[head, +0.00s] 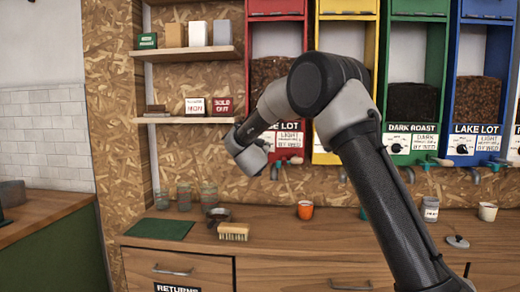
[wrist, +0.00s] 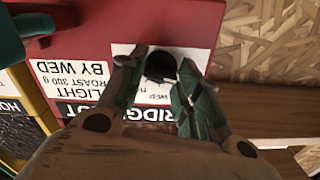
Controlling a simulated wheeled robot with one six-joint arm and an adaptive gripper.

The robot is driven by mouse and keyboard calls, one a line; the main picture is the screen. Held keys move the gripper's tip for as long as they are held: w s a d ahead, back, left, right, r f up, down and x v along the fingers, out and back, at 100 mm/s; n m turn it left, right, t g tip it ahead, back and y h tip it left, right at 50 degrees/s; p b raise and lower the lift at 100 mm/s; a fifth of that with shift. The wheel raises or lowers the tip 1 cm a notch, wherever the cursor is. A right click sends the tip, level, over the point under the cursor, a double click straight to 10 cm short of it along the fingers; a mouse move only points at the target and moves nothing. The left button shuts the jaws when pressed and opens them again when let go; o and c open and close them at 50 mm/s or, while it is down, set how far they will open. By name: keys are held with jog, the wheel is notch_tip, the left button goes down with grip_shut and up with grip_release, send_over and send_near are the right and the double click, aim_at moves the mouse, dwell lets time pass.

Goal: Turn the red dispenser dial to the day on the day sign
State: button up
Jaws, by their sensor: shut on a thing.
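The red dispenser (head: 305,35) stands on the back wall in the head view, and its red front (wrist: 90,35) fills much of the upside-down wrist view. Its dark round dial (wrist: 161,66) sits on a white plate with day letters, partly covered by the fingers. My gripper (wrist: 162,68) is shut on the dial, one green-grey finger on each side. I cannot tell which day the dial points to. The day sign (head: 195,106) reads MON and stands on the lower shelf. In the head view my arm hides the dial.
A red SOLD OUT sign (head: 223,106) stands beside the day sign. Yellow (head: 325,50), green (head: 393,50) and blue (head: 463,45) dispensers line the wall to the right.

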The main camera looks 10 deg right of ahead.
jog(key=shift+f+n, duration=0.2)
jog(key=shift+n, duration=0.3)
jog(key=o, duration=1)
jog(key=shift+r, duration=0.1)
jog(key=v, duration=1.2)
